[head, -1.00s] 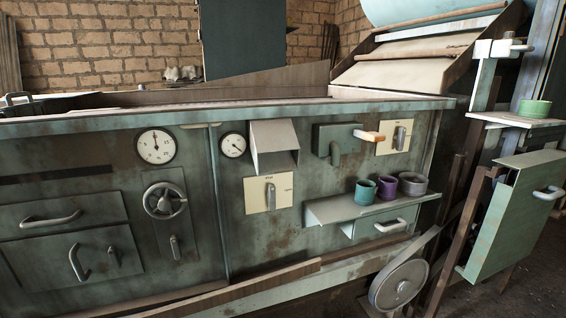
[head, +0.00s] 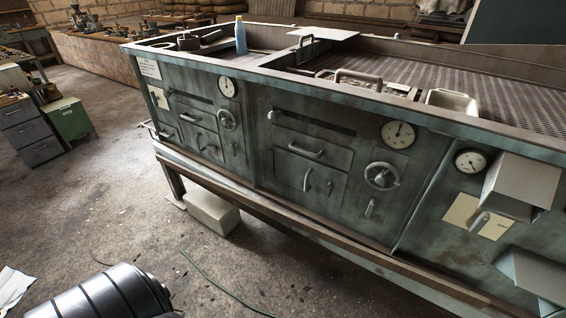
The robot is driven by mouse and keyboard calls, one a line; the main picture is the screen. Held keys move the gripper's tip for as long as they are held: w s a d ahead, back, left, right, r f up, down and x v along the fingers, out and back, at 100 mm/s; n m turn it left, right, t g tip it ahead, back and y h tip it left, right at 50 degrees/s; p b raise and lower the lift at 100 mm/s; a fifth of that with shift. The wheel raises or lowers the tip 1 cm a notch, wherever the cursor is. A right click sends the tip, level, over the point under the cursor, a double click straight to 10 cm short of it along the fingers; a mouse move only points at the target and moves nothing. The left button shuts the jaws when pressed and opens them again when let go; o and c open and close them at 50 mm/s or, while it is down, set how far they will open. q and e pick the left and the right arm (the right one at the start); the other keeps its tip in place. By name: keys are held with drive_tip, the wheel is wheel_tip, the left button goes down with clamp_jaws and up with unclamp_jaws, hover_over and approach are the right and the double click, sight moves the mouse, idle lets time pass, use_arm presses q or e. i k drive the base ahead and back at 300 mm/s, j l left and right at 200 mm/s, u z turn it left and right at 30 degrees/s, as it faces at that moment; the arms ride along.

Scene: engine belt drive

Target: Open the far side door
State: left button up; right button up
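The long green machine (head: 262,170) runs across the head view from the far left to the near right. Its far left panel has a small lower door (head: 203,142), which looks closed. The middle panel has a lower door (head: 296,170) with an upright curved handle (head: 307,180), also closed. A drawer front (head: 325,150) with a bar handle sits above it. I cannot tell which of these is the far side door. The machine's far end face is hidden. Neither of my grippers shows in this view.
A small green cabinet (head: 70,119) and a grey drawer unit (head: 33,135) stand at left. Open floor (head: 110,200) lies between them and the machine. A pale block (head: 211,213) sits below the machine's edge. A thin cable (head: 222,285) lies on the floor.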

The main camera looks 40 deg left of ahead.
sight(312, 178)
drive_tip(key=u, duration=0.85)
